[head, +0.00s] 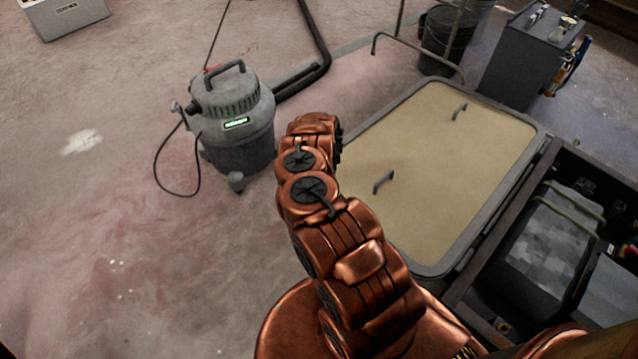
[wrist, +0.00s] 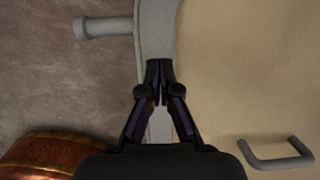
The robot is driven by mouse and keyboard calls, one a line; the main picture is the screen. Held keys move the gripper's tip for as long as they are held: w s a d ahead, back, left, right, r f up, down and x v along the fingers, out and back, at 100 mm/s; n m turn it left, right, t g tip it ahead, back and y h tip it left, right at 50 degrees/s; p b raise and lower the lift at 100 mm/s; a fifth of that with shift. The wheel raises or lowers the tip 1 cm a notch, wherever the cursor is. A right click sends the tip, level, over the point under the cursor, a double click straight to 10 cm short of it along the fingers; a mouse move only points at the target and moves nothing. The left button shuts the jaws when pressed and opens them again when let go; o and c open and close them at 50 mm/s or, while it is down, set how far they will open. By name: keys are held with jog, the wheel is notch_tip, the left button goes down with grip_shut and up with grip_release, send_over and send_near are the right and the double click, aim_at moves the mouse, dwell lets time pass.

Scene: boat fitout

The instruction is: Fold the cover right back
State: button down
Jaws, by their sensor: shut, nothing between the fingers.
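The cover (head: 430,150) is a tan panel with a grey rounded rim and two grey handles. In the head view it lies swung out to the left of a dark open compartment (head: 545,240), along their shared edge. It looks flat or nearly so; I cannot tell if it rests fully on the floor. One handle (head: 383,181) is near its middle, the other handle (head: 459,112) further back. In the wrist view my gripper (wrist: 158,75) is shut and empty over the cover's grey rim (wrist: 157,30); I cannot tell if it touches. My arm hides the gripper in the head view.
A grey shop vacuum (head: 232,115) with a hose and cord stands left of the cover. Behind the cover are a bent metal rail (head: 418,48), a black bucket (head: 447,42) and a grey tool cabinet (head: 525,58). Dark boxes (head: 545,240) fill the compartment.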

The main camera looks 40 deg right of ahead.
jog(key=shift+r+p, duration=0.45)
jog(key=shift+r, duration=0.1)
notch_tip(320, 180, up, 3)
jog(key=shift+w+r+p, duration=0.1)
jog(key=shift+w+p, duration=0.05)
jog(key=shift+p, duration=1.05)
jog(key=w+a+r, duration=0.1)
jog(key=w+r, duration=0.5)
jog(key=w, duration=0.1)
jog(key=shift+w+r+p, duration=0.15)
jog(key=shift+p, duration=0.15)
